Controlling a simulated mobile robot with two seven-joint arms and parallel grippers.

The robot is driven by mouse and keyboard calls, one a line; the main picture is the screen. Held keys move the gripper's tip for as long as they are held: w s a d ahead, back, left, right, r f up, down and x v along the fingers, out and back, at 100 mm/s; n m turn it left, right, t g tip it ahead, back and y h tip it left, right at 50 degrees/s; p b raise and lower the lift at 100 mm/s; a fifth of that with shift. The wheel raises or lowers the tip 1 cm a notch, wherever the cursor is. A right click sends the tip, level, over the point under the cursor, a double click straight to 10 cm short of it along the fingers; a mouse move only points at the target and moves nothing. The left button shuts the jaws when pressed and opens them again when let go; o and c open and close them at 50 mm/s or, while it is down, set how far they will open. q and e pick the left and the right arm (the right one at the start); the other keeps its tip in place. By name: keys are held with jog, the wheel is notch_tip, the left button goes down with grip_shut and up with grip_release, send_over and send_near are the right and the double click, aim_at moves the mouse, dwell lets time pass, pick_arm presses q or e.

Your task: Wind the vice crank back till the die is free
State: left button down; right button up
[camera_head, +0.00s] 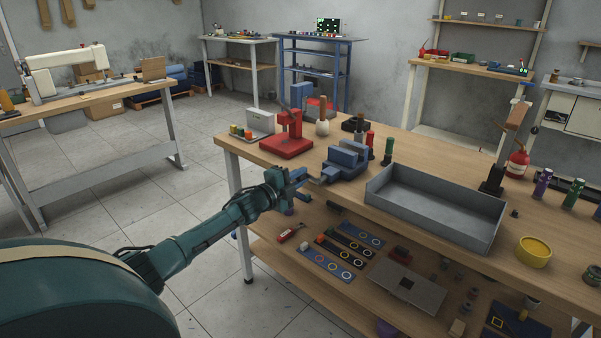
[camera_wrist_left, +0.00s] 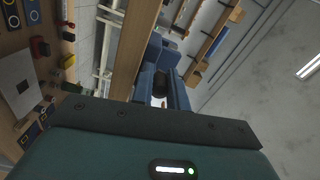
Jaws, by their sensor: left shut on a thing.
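The blue vice (camera_head: 347,160) stands near the front edge of the wooden workbench. Its front end and crank side face my left gripper (camera_head: 297,182), which is at the bench edge. My left gripper is shut on the vice crank; the fingers hide most of the crank, so its angle cannot be told. My right gripper is not in view.
A grey open tray (camera_head: 435,205) stands right of the vice. A yellow bowl (camera_head: 533,251) is at the right. A lower shelf holds flat plates and small parts.

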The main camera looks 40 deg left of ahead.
aim_at(311, 188)
pick_arm(q)
jog(key=f+n, duration=0.1)
jog(key=n, duration=0.2)
jog(key=f+n, duration=0.1)
jog(key=n, duration=0.2)
jog(key=f+n+p, duration=0.1)
jog(key=n, duration=0.2)
jog(key=shift+d+f, duration=0.15)
jog(key=shift+d, duration=0.25)
jog(key=shift+d+f+n, duration=0.2)
jog(key=shift+n, duration=0.55)
jog(key=shift+d+f+n, duration=0.15)
jog(key=shift+f+n, duration=0.05)
jog(key=shift+n, duration=0.55)
jog(key=c, duration=1.4)
grip_release()
jog(key=shift+f, duration=0.15)
jog(key=s+p, duration=0.1)
jog(key=s, duration=0.3)
jog(key=s+p, duration=0.1)
jog(key=s, duration=0.3)
jog(key=s+a+p, duration=0.1)
jog(key=s, duration=0.4)
